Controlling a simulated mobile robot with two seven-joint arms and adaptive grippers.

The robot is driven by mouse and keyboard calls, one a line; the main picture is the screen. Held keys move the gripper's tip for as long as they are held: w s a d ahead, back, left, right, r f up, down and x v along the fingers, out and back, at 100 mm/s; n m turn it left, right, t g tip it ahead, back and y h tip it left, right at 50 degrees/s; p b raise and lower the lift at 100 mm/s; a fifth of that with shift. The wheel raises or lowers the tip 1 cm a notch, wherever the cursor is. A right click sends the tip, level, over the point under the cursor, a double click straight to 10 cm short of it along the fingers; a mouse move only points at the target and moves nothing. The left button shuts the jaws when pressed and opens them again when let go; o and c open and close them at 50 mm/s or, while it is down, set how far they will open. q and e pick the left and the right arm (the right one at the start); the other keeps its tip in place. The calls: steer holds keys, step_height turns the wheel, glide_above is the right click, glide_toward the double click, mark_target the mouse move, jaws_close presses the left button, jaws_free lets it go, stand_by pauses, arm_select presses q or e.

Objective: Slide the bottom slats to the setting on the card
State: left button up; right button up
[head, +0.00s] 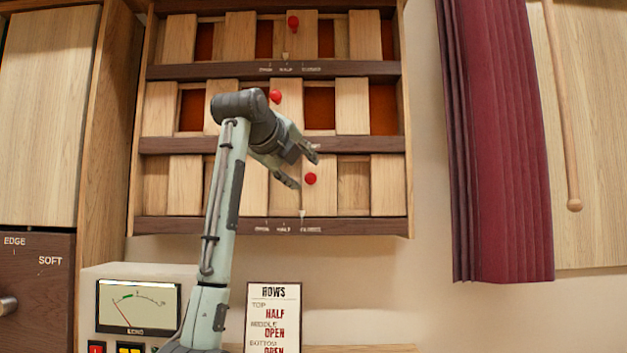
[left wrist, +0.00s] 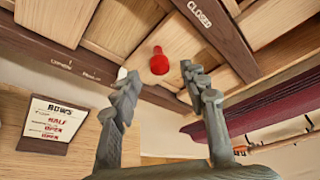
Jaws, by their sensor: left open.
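The bottom slats (head: 319,195) are pale wooden panels in the lowest row of the wall rack. Their red knob (head: 310,178) stands out in front, and their pointer is over CLOSED on the bottom rail (head: 350,225). The card (head: 272,318) reads ROWS, top HALF, middle OPEN, bottom OPEN, its last line partly cut off. My left gripper (head: 304,170) is open and empty, just left of the knob. In the left wrist view the knob (left wrist: 160,62) shows between the open fingertips (left wrist: 159,76), beyond them; contact cannot be told. My right gripper is not in view.
The top row's knob (head: 293,22) and the middle row's knob (head: 275,96) sit above. The top pointer is at HALF. A meter box (head: 137,303) stands below left. A dark red curtain (head: 497,150) hangs at right, with bare wall between.

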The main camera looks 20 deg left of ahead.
mark_target(309, 176)
arm_select(q)
steer(key=x, duration=0.6)
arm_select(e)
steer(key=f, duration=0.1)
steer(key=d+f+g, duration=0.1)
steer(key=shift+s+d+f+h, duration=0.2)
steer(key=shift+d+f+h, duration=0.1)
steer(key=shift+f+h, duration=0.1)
arm_select(q)
jaws_close()
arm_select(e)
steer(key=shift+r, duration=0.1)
